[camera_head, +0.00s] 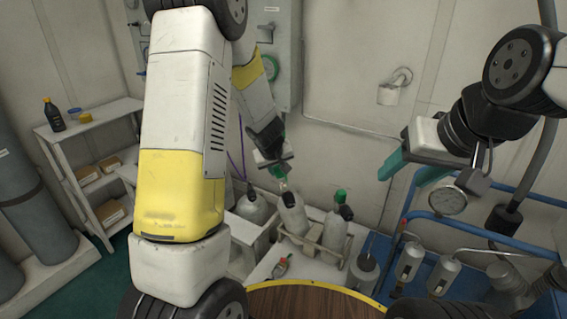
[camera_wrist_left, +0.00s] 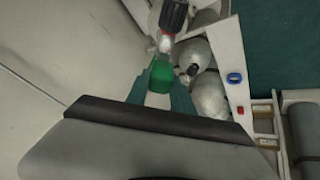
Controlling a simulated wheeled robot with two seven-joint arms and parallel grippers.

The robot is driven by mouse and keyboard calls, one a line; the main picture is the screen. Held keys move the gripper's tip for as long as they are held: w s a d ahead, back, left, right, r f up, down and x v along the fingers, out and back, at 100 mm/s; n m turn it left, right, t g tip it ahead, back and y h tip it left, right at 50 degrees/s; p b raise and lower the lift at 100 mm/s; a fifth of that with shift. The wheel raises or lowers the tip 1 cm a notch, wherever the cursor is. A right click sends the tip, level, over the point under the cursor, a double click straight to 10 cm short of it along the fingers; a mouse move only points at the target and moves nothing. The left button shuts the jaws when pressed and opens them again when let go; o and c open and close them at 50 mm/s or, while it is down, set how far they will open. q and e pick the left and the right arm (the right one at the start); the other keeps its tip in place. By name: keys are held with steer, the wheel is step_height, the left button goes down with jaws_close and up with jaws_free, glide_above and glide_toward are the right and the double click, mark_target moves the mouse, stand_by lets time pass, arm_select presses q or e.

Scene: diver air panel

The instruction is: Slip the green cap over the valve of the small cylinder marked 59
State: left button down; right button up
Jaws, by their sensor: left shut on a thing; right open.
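My left gripper (camera_head: 278,172) is shut on the green cap (camera_wrist_left: 161,74), which shows between its fingertips in the left wrist view. In the head view the gripper is just above the middle small cylinder (camera_head: 293,215) in the rack. In the left wrist view a silver valve (camera_wrist_left: 165,42) with a dark and red knob (camera_wrist_left: 174,14) is just beyond the cap; I cannot tell whether they touch. The marking 59 is not readable on any cylinder. My right gripper (camera_head: 425,172) is open and empty, away to the right by the wall.
Another cylinder (camera_head: 335,232) with a green top stands to the right in the rack, and one (camera_head: 252,208) stands to the left. A round wooden table (camera_head: 315,302) is in front.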

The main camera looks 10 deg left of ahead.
mark_target(282, 181)
arm_select(q)
steer(key=shift+w+d+f, duration=0.1)
steer(key=shift+w+f, duration=0.05)
steer(key=shift+f, duration=0.3)
steer(key=shift+w+d+f, duration=0.1)
steer(key=shift+f, duration=0.35)
steer(key=shift+w+d, duration=0.25)
steer(key=shift+w, duration=0.15)
steer(key=shift+f, duration=0.25)
steer(key=shift+d+f, duration=0.1)
steer(key=shift+f, duration=0.4)
steer(key=shift+w, duration=0.15)
steer(key=shift+f, duration=1.3)
stand_by(1.2)
